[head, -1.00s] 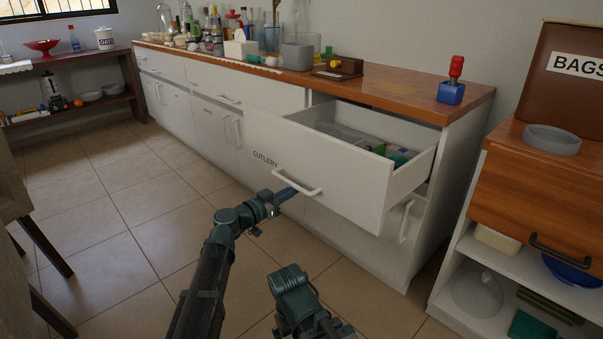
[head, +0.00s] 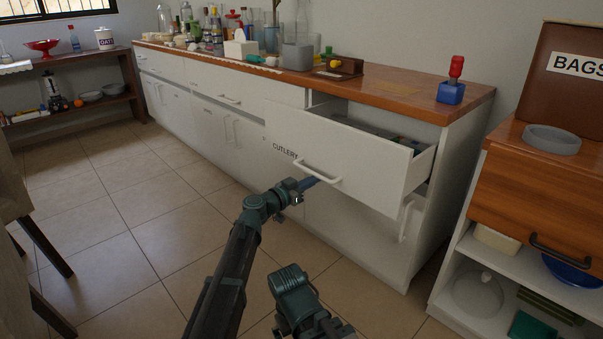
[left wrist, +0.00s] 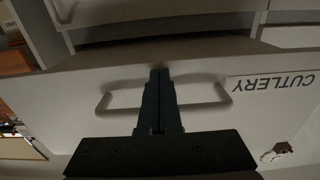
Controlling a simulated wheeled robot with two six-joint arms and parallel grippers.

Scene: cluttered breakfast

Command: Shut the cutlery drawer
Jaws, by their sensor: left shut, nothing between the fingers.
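The cutlery drawer (head: 350,150) is a white drawer labelled CUTLERY, under the wooden counter. It stands partly pulled out, with a gap showing its inside along the top. Its pale bar handle (head: 318,173) is on the front. My left gripper (head: 314,181) is shut and empty, with its tips at the drawer front by the handle. In the left wrist view the shut fingers (left wrist: 158,100) lie across the middle of the handle (left wrist: 103,104), pointing at the drawer front (left wrist: 60,125); whether they touch it I cannot tell. My right gripper's fingers are not visible.
Below the drawer is a cabinet door with a handle (head: 405,221). The counter (head: 400,88) holds several items.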

